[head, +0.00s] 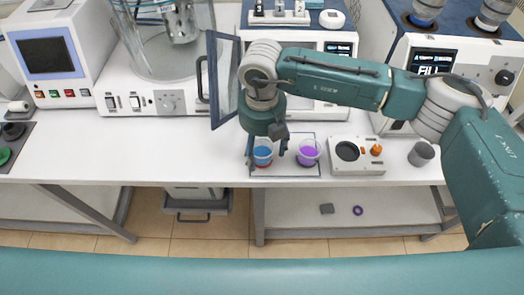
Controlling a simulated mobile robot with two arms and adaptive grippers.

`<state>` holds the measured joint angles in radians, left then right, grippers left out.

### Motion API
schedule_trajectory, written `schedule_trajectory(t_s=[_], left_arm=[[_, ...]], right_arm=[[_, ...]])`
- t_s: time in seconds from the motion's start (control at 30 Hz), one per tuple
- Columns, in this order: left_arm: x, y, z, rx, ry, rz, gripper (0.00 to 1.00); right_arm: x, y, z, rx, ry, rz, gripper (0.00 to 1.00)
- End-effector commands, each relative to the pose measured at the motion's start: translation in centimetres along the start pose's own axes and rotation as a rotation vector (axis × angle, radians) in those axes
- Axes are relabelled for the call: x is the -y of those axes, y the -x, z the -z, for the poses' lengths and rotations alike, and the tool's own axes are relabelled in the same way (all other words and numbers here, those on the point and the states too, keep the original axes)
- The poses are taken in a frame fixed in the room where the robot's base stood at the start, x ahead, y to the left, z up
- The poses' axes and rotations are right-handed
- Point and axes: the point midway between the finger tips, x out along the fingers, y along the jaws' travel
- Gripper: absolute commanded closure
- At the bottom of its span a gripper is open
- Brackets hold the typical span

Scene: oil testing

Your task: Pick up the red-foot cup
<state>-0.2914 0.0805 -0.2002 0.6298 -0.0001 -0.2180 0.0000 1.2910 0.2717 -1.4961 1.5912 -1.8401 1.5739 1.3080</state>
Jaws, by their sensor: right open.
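The red-foot cup (263,156) stands upright near the front edge of the white bench. It is clear with blue liquid inside, and a bit of red shows at its base. My right gripper (266,150) points down over it from above, with its fingers open, one on each side of the cup. I cannot tell whether the fingers touch it. The gripper body hides the area behind the cup. My left gripper is not in view.
A cup with purple liquid (308,153) stands close to the right on the same dark-outlined mat (290,174). A white device (360,167) with a round well and a grey cup (421,154) sit farther right. An open glass door (223,80) stands behind left. The bench front-left is clear.

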Motion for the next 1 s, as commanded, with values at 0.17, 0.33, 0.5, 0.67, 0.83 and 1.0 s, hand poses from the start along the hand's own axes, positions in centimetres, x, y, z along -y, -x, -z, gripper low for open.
schedule_trajectory(t_s=[0.17,0.33,0.5,0.67,0.83,1.0], left_arm=[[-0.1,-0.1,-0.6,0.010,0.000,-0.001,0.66],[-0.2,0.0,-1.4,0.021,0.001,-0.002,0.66],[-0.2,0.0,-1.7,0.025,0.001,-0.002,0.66],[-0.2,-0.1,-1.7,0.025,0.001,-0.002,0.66],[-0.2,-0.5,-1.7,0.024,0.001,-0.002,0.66],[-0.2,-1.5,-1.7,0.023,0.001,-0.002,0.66]], right_arm=[[0.0,0.0,0.0,0.000,0.000,0.000,0.44],[0.0,0.0,0.0,0.000,0.000,0.000,0.78],[0.0,0.1,0.0,0.000,-0.001,0.000,0.85],[0.0,0.1,-0.1,0.001,-0.001,0.000,0.85],[-0.1,1.1,-0.1,0.003,-0.002,-0.002,0.85],[-0.1,3.8,-0.2,0.006,-0.001,-0.002,0.85]])
